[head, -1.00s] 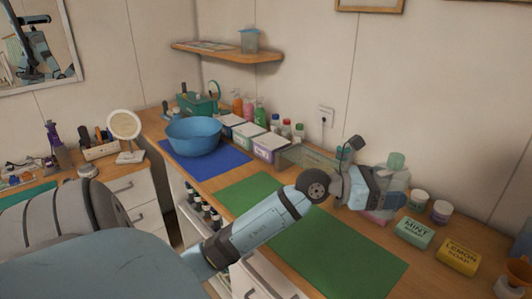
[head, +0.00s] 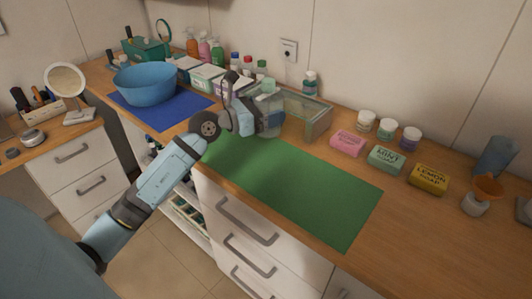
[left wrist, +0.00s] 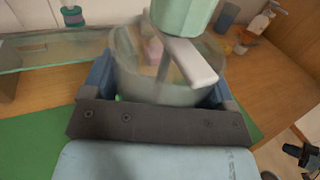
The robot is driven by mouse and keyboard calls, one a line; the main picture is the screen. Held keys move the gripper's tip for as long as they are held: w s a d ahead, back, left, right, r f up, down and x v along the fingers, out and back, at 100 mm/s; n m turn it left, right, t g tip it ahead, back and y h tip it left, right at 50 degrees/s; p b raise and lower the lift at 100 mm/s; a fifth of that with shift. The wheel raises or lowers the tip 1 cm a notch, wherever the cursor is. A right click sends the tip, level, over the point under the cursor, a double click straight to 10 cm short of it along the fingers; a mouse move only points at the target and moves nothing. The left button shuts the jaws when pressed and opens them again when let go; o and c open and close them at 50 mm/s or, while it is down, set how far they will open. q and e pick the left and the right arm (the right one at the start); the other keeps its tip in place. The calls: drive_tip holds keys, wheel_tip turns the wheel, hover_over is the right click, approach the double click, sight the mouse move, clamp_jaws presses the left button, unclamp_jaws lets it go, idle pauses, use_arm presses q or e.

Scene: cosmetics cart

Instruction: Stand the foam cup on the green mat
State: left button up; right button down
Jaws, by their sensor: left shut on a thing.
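My left gripper (head: 270,122) is shut on the foam cup (head: 268,103), a translucent cup with a mint-green top. In the left wrist view the cup (left wrist: 135,82) sits between the fingers, its green top (left wrist: 184,14) and a pale lever crossing in front; it looks roughly upright there. The green mat (head: 300,195) lies flat and bare on the counter. The gripper and cup are at the mat's far left edge; the cup's base is largely hidden, so I cannot tell whether it touches anything. My right gripper is not in the head view.
A glass box (head: 318,122) stands close behind the cup. Pink soap (head: 347,143), mint soap (head: 386,158) and lemon soap (head: 428,178) lie right of it. A blue bowl (head: 150,85) on a blue mat (head: 190,110) is to the left. The counter's front right is clear.

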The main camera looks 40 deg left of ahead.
use_arm(q)
wheel_tip(320, 180, down, 12)
drive_tip(key=b, duration=0.3)
drive_tip(key=shift+f+b, duration=0.25)
drive_tip(key=shift+b, duration=0.1)
drive_tip(key=shift+f, duration=0.25)
drive_tip(key=shift+r, duration=0.1)
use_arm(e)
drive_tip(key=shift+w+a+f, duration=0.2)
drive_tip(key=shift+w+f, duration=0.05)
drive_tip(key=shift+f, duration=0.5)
use_arm(q)
drive_tip(key=o, duration=1)
drive_tip(key=shift+f, duration=0.2)
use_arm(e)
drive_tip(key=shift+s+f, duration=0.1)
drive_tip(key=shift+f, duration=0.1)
use_arm(q)
drive_tip(key=shift+r, duration=0.1)
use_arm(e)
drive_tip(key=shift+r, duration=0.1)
